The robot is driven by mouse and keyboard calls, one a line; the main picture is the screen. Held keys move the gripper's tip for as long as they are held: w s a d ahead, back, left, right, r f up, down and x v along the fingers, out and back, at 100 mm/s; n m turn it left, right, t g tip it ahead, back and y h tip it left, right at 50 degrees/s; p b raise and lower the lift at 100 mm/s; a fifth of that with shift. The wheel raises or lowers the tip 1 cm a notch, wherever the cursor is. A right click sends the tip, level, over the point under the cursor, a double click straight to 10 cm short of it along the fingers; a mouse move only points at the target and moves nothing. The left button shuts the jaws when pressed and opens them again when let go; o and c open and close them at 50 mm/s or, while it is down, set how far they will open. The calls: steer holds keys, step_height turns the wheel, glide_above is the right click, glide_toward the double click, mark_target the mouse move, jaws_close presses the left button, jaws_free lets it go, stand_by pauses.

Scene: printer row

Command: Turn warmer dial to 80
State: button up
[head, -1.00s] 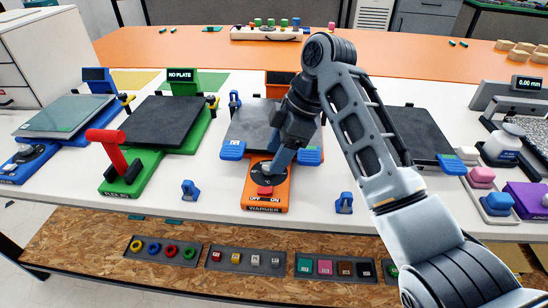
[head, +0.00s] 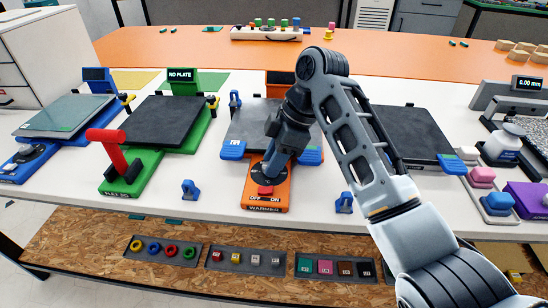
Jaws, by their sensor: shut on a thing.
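The orange warmer (head: 252,193) stands at the middle front of the white table, with a black round dial (head: 281,171) and a red OFF/ON switch (head: 266,191). The knob and most of the dial's markings are hidden by the fingers, so the setting cannot be read. The display behind the plate is partly hidden by my arm.
A green printer (head: 180,133) marked NO PLATE, with a red lever (head: 107,138), stands to the left. A blue clamp (head: 190,190) stands left of the warmer, another (head: 344,203) to its right. A shelf (head: 70,245) with small trays lies below. Pink and blue blocks sit at the right.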

steer(key=shift+c, duration=0.9)
